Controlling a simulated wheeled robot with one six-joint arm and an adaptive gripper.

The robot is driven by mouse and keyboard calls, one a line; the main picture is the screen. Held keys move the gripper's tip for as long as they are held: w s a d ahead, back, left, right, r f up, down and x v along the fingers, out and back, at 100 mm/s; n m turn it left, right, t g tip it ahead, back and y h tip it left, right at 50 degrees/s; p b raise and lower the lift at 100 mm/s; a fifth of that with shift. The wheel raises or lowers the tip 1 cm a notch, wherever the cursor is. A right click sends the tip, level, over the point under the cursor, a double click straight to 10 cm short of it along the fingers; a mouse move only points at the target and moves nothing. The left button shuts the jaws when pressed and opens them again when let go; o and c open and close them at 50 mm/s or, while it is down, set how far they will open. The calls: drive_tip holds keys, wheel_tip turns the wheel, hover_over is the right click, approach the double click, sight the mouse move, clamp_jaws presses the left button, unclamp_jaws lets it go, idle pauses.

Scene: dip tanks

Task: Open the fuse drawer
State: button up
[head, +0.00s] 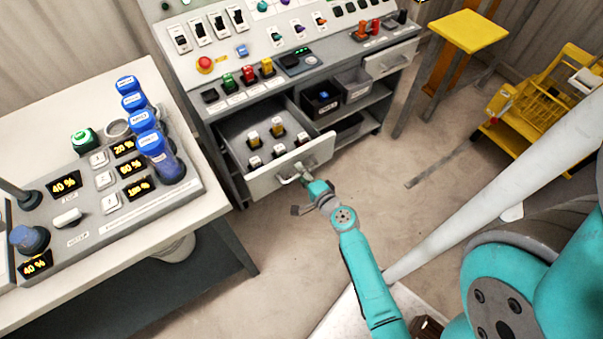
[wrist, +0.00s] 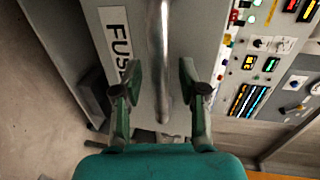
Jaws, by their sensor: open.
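The fuse drawer (head: 262,184) stands pulled out of the lower part of the control cabinet in the head view, with several fuses in it. Its front carries a metal bar handle, and the wrist view shows this handle (wrist: 157,40) beside a partly hidden label starting "FUS" (wrist: 118,38). My gripper (head: 302,180) is at the drawer front by the handle. In the wrist view my gripper (wrist: 160,82) has its fingers apart, one on each side of the handle, with gaps visible between. Whether a finger touches the bar I cannot tell.
A second drawer (head: 390,60) sits to the right, above shelves with dark bins (head: 322,98). A white table (head: 205,208) with a control box and blue-capped cylinders is at left. A yellow stool (head: 468,31) and yellow cart (head: 545,95) stand right. Floor before the cabinet is clear.

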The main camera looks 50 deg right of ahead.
drive_tip(key=shift+s, duration=0.1)
drive_tip(key=v, duration=1.1)
drive_tip(key=shift+s+a, duration=0.2)
drive_tip(key=shift+s, duration=0.15)
drive_tip(key=s+a+r+n+g, duration=0.1)
drive_tip(key=s+a+n+g, duration=0.1)
drive_tip(key=s+a+n, duration=0.8)
drive_tip(key=s+a+r+n+y, duration=0.1)
drive_tip(key=s+a+r+n, duration=0.1)
drive_tip(key=r, duration=0.3)
drive_tip(key=s+a+r+n+t+y, duration=0.1)
drive_tip(key=s+a+r+n, duration=0.2)
drive_tip(key=s+r+n, duration=0.1)
drive_tip(key=s+a+r+n+y, duration=0.2)
drive_tip(key=s+a+r+n, duration=0.1)
drive_tip(key=r+n, duration=0.2)
wheel_tip(320, 180, up, 2)
drive_tip(key=shift+s+r+t, duration=0.15)
drive_tip(key=shift+s+t, duration=0.05)
drive_tip(key=shift+t, duration=0.2)
